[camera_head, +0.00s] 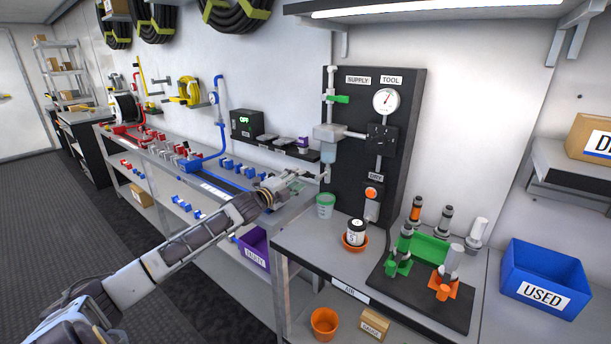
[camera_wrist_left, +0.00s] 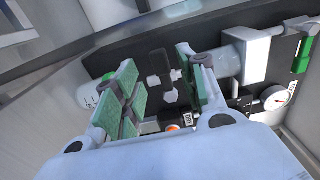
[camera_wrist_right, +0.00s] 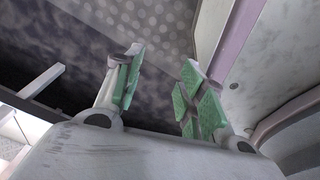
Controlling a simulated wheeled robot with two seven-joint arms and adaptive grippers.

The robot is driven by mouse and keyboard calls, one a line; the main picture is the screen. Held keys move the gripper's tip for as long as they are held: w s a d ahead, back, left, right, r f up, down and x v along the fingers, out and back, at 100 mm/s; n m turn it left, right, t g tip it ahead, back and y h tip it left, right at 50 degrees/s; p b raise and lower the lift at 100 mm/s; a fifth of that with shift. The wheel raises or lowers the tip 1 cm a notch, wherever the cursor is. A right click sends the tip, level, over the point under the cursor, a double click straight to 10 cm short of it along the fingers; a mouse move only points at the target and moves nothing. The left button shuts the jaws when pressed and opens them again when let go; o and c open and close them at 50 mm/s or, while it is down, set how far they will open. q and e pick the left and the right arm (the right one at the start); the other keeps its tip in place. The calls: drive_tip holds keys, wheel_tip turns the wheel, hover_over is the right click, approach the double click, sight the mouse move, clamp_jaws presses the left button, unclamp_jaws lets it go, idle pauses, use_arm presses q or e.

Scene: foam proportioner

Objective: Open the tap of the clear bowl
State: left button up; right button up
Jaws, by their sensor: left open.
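The clear bowl (camera_head: 327,154) is mounted on the left side of the black panel, under a pipe with a green lever (camera_head: 338,99). My left gripper (camera_head: 312,178) is beside the bowl's lower end. In the left wrist view, a dark fitting with a light grey end (camera_wrist_left: 165,78), which looks like the bowl's tap, sits between the open, green-padded fingers (camera_wrist_left: 158,92). I cannot tell whether a finger touches it. The bowl (camera_wrist_left: 232,58) shows behind the right finger. My right gripper (camera_wrist_right: 160,92) is open and empty in its own wrist view, and is not in the head view.
A gauge (camera_head: 386,101) is on the panel. A dark mat (camera_head: 420,290) with several fittings and a blue USED bin (camera_head: 545,278) are to the right.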

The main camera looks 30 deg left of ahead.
sight(304, 175)
use_arm(q)
drive_tip(key=shift+w+d, duration=0.15)
drive_tip(key=shift+w, duration=2.6)
use_arm(e)
drive_tip(key=shift+s+d+f, duration=0.1)
drive_tip(key=shift+s+d, duration=0.1)
drive_tip(key=shift+s, duration=0.6)
